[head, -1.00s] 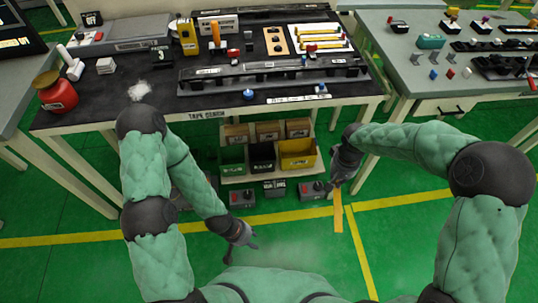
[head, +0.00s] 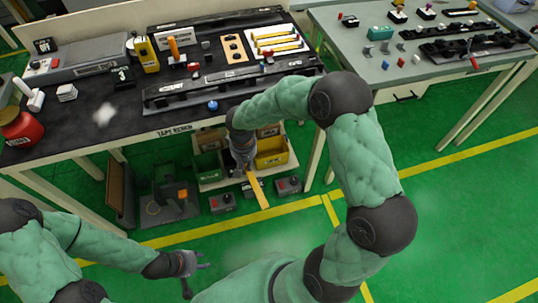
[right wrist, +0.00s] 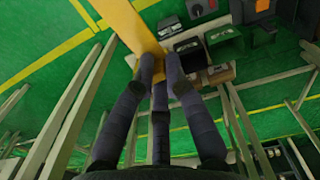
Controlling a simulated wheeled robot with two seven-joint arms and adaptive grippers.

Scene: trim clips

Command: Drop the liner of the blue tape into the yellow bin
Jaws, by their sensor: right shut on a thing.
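My right gripper (head: 243,165) is shut on a long flat yellow-orange strip (head: 258,191), seemingly the liner. The strip hangs down and slants right, in front of the bin shelf. In the right wrist view the three fingers close on the strip (right wrist: 131,24). The yellow bin (head: 272,153) stands on the low shelf under the bench, just right of my right gripper; the strip is outside it. A small blue round thing (head: 213,105) sits at the bench's front edge; I cannot tell if it is the blue tape. My left gripper (head: 195,273) is open and empty, low over the floor.
A black bin and a green bin (head: 207,167) stand left of the yellow bin; they also show in the right wrist view. The bench (head: 100,140) overhangs the shelf. Grey boxes (head: 222,203) lie on the floor in front. The floor nearer me is clear.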

